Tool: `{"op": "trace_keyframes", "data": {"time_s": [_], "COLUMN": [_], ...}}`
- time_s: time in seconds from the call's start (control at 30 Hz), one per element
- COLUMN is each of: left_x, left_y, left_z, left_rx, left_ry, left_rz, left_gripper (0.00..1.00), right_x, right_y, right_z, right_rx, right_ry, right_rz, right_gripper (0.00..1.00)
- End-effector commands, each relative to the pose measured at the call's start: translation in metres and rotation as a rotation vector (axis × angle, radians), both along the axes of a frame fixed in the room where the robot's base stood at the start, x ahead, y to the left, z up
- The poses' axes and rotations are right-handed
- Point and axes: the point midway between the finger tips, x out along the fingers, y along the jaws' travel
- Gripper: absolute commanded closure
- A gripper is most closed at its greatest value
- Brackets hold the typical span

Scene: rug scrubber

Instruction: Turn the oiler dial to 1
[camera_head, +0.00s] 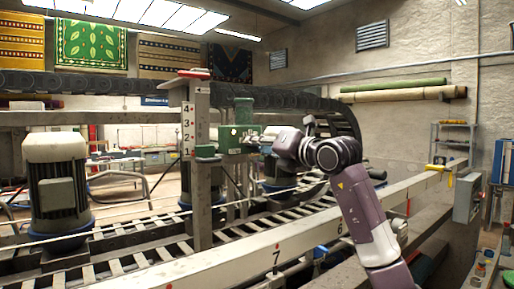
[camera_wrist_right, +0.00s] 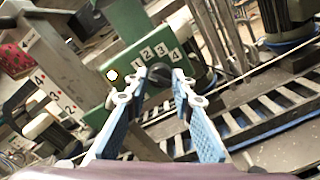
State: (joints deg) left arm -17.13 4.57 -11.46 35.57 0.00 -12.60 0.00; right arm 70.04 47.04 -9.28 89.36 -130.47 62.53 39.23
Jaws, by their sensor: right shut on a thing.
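The oiler is a green box (camera_head: 236,138) mounted beside the grey post over the conveyor in the head view. In the right wrist view its green plate (camera_wrist_right: 185,32) carries the numbers 1, 2, 3 and 4 in a row. The black oiler dial (camera_wrist_right: 160,72) sits just below the numbers. My right gripper (camera_wrist_right: 159,79) has its two blue-padded fingers on either side of the dial and is shut on it. In the head view my right gripper (camera_head: 264,139) reaches the oiler from the right. I cannot tell which number the dial points to. My left gripper is out of view.
A grey post (camera_head: 200,225) with numbers stands left of the oiler. A large motor (camera_head: 56,180) stands further left. A long pale beam (camera_head: 215,270) crosses in front, below my right arm. A slatted conveyor (camera_head: 115,265) lies behind the beam.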

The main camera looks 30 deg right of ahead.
Motion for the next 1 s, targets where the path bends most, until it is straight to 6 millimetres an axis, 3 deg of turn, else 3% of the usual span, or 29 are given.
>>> {"op": "trace_keyframes", "data": {"time_s": [0.3, 0.33, 0.47, 0.8, 1.0], "left_x": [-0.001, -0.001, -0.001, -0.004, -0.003], "left_y": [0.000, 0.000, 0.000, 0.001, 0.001], "left_z": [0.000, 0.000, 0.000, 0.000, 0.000], "left_rx": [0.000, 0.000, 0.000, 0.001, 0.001], "left_ry": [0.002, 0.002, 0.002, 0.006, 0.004], "left_rz": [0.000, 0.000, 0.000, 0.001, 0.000], "left_gripper": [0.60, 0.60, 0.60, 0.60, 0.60], "right_x": [-0.001, -0.001, 0.000, -0.003, -0.028], "right_y": [-0.001, -0.001, -0.001, -0.001, -0.004], "right_z": [0.001, 0.001, 0.001, 0.000, 0.000], "right_rx": [0.001, 0.001, 0.001, 0.000, -0.004], "right_ry": [-0.003, -0.003, -0.002, 0.000, 0.000], "right_rz": [-0.002, -0.002, -0.002, -0.001, -0.004], "right_gripper": [1.00, 0.75, 0.61, 0.60, 0.60]}}
